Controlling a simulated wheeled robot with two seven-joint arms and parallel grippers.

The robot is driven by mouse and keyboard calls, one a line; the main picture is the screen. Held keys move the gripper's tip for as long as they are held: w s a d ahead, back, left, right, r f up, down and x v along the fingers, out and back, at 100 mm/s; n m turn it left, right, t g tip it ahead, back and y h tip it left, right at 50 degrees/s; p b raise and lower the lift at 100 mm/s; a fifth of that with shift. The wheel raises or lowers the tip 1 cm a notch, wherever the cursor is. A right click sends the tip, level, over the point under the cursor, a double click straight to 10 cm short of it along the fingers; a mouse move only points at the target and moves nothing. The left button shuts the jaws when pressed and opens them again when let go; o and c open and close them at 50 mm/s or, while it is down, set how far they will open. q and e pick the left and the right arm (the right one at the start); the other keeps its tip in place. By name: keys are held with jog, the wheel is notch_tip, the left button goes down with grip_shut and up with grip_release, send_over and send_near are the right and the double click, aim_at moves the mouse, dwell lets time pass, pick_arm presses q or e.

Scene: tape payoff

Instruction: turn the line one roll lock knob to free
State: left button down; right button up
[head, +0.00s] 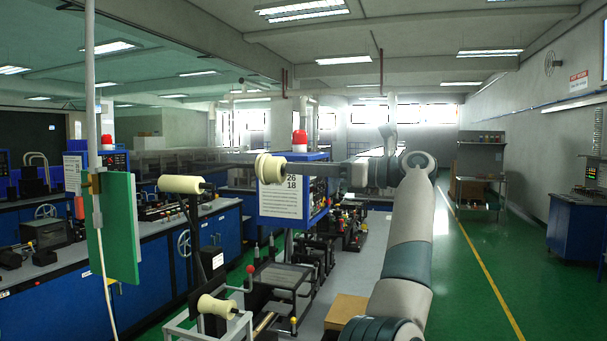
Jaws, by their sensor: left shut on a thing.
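My left arm rises from the bottom and bends left at the wrist. My left gripper (302,171) points left, with its tips at a cream flanged knob (268,168), and is shut on it. The knob stands in front of a blue cabinet (320,205) with a white label sheet. The exact finger contact is small and partly hidden, and the knob's turn position cannot be read. My right gripper is not in view.
A cream roll (180,184) is at the left on a dark post, and another (218,306) is low on a frame. A green panel (120,228) hangs at the left. Blue benches (205,240) stand behind. The green floor (475,270) at the right is clear.

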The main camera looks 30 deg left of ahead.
pick_arm(q)
jog(key=shift+n+b, duration=0.45)
jog(key=shift+n, duration=3.85)
jog(key=c, duration=1.7)
grip_release()
jog(key=shift+o, duration=0.2)
